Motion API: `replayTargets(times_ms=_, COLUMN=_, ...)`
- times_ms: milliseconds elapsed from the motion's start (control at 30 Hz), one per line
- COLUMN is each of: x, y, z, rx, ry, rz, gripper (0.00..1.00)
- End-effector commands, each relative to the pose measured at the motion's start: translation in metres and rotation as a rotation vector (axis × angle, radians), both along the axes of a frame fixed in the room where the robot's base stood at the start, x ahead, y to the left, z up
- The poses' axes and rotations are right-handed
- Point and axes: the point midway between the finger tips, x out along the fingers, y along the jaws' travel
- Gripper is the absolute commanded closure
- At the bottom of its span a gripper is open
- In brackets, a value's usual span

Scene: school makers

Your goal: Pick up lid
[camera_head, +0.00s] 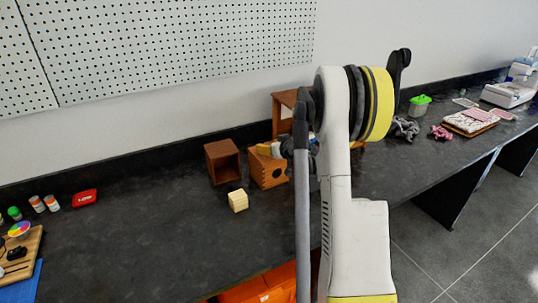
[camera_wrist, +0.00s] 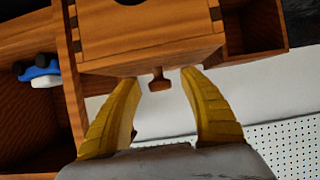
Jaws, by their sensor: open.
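In the wrist view, a wooden lid (camera_wrist: 150,60) with a small wooden knob (camera_wrist: 159,81) lies against a finger-jointed wooden box (camera_wrist: 140,22). The knob lies between the two yellow fingers of my gripper (camera_wrist: 161,85), with a gap on both sides. My gripper is open and holds nothing. In the head view, the wooden box (camera_head: 268,172) with round holes stands on the dark counter, and my gripper (camera_head: 270,149) is just above it. My arm hides part of the box's right side there, and I cannot make out the lid clearly.
An open wooden box (camera_head: 222,162) stands left of the holed box, with a pale block (camera_head: 237,200) in front. Another wooden box (camera_head: 284,103) is behind, partly hidden. A blue-and-white object (camera_wrist: 39,73) sits in a wooden compartment.

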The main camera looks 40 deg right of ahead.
Motion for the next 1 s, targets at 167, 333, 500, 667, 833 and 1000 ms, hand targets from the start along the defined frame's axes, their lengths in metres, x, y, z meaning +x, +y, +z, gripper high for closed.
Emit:
replayTargets(times_ms=167, x=0.000, y=0.000, z=0.000, rx=0.000, ry=0.000, rz=0.000, gripper=0.78)
replayTargets(times_ms=333, x=0.000, y=0.000, z=0.000, rx=0.000, ry=0.000, rz=0.000, gripper=1.00)
replayTargets(times_ms=500, x=0.000, y=0.000, z=0.001, rx=0.000, ry=0.000, rz=0.000, gripper=1.00)
replayTargets(times_ms=667, x=-0.001, y=0.000, z=0.005, rx=0.000, ry=0.000, rz=0.000, gripper=1.00)
replayTargets(times_ms=833, x=-0.001, y=0.000, z=0.034, rx=0.000, ry=0.000, rz=0.000, gripper=1.00)
replayTargets(times_ms=1000, x=-0.001, y=0.000, z=0.071, rx=0.000, ry=0.000, rz=0.000, gripper=1.00)
